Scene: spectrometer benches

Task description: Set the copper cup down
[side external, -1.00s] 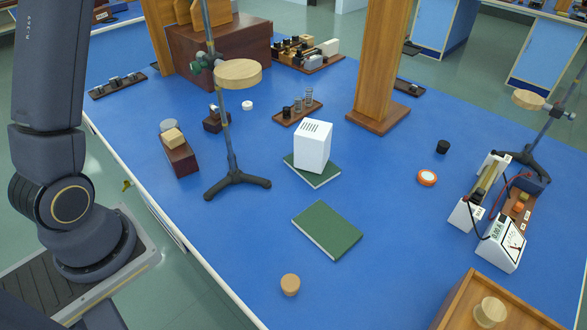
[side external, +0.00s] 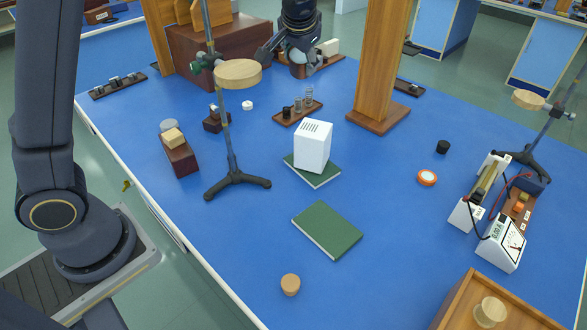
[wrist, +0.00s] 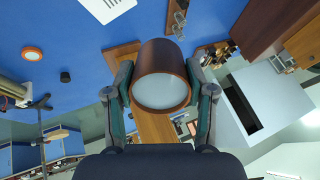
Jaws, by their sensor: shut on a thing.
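My gripper (wrist: 163,98) is shut on the copper cup (wrist: 162,56), with one finger against each side of its brown wall. In the wrist view the cup shows a pale round end toward the camera. The cup is hard to make out there between the fingers. I cannot tell its exact height above the bench.
A wooden post (side external: 380,70) and a ring stand (side external: 229,140) rise from the bench. A white box (side external: 313,147) sits on a green book. Another green book (side external: 327,229) and a cork (side external: 290,285) lie nearer. Blue bench right of this book is clear.

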